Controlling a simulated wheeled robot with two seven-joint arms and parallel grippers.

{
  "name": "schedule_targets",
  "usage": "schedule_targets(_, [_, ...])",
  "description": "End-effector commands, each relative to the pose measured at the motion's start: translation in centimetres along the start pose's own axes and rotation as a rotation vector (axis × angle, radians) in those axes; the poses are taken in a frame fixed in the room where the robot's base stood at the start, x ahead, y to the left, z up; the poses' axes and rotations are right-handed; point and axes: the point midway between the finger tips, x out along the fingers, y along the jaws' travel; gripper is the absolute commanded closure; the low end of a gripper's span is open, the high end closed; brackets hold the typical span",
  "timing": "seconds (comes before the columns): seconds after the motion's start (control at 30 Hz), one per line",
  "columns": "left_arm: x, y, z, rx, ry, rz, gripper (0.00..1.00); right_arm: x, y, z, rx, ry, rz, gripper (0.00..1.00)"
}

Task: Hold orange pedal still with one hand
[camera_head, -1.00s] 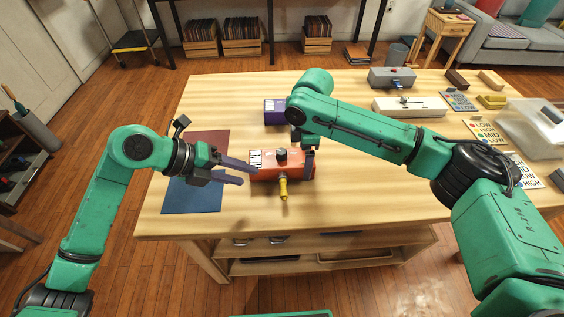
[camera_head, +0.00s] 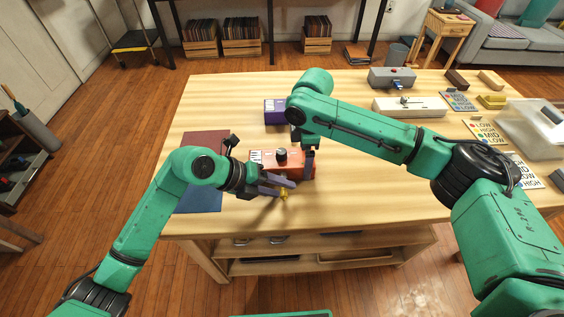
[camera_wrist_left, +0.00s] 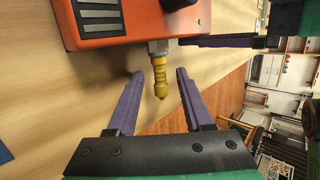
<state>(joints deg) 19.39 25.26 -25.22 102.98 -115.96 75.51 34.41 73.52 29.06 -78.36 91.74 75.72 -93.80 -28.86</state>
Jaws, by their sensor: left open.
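The orange pedal (camera_head: 268,160) lies on the table with a black knob on top and a black-and-white striped panel at its left end; part of it also shows in the left wrist view (camera_wrist_left: 92,38). A yellow plug (camera_wrist_left: 161,76) sticks out of its front side. My left gripper (camera_head: 288,188) is open, its purple fingers on either side of the plug with gaps showing in the left wrist view. My right gripper (camera_head: 308,163) is at the pedal's right end, one finger along its front side. Its other finger is hidden, so its grip is unclear.
A purple box (camera_head: 275,112) stands behind the pedal. A grey box (camera_head: 391,78), a white device (camera_head: 409,106), label cards and a clear bin (camera_head: 535,125) are at the right. A red and blue mat (camera_head: 199,200) lies at the left. The table's front edge is near.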

Motion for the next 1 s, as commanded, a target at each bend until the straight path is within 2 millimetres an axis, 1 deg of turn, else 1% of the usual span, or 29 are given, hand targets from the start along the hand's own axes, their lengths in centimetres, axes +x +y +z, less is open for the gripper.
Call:
schedule_targets(0.07, [0.0, 0.0, 0.0, 0.000, 0.000, 0.000, 0.49, -0.1, 0.0, 0.0, 0.000, 0.001, 0.001, 0.77])
schedule_targets(0.17, [0.0, 0.0, 0.0, 0.000, 0.000, 0.000, 0.83, -0.1, 0.0, 0.0, 0.000, 0.001, 0.001, 0.77])
schedule_targets(0.2, [0.0, 0.0, 0.0, 0.000, 0.000, 0.000, 0.98, -0.1, 0.0, 0.0, 0.000, 0.001, 0.001, 0.77])
schedule_targets(0.23, [0.0, 0.0, 0.0, 0.000, 0.000, 0.000, 1.00, -0.1, 0.0, 0.0, 0.000, 0.001, 0.001, 0.77])
schedule_targets(0.5, [-0.1, 0.0, -0.1, 0.000, 0.001, 0.000, 1.00, -0.1, 0.1, 0.0, 0.000, 0.001, 0.002, 0.77])
schedule_targets(1.0, [-0.4, 0.0, -2.0, 0.001, 0.001, 0.000, 1.00, -0.1, 0.0, 0.0, 0.000, 0.001, 0.002, 0.77])
